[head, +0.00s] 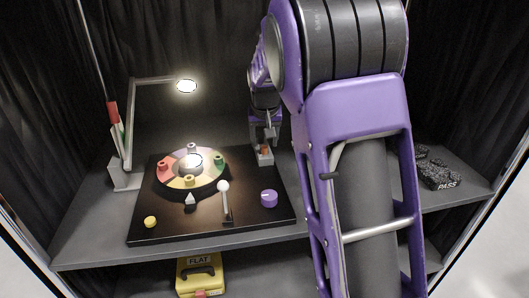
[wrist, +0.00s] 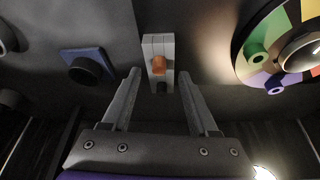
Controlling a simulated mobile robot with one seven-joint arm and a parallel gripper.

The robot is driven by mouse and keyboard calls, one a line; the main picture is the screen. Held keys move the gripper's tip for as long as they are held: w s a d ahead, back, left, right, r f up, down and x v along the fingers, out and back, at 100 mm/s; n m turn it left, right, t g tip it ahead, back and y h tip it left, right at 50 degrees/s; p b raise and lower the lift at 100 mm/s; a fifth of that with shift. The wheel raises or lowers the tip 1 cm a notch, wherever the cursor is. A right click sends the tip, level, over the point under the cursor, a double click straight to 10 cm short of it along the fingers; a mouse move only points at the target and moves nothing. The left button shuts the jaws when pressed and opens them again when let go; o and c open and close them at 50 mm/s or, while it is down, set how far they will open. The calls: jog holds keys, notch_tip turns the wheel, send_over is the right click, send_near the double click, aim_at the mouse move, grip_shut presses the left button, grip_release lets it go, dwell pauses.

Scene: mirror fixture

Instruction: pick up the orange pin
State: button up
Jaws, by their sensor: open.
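The orange pin (wrist: 159,65) stands in a pale grey block (wrist: 157,43) in the wrist view. It also shows small in the head view (head: 265,151), at the back right of the black board. My gripper (wrist: 158,77) is open, with one finger on each side of the pin's line in the wrist view. The pin appears just beyond the fingertips, and I cannot tell whether it is between them in depth. In the head view my gripper (head: 264,137) is just above the block, partly hiding it.
A coloured wheel (head: 172,187) with several small pegs sits left on the black board (head: 150,233). A white-knobbed lever (head: 224,188) and a purple knob (head: 269,198) are in front. A lit lamp (head: 186,86) hangs over the wheel. A black PASS object (head: 440,175) lies right.

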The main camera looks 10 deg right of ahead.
aim_at(265, 148)
jog(key=x, duration=0.3)
jog(key=shift+r, duration=0.1)
jog(key=shift+c, duration=0.2)
grip_shut()
notch_tip(265, 148, up, 10)
jog(key=p, duration=0.1)
dwell(0.4)
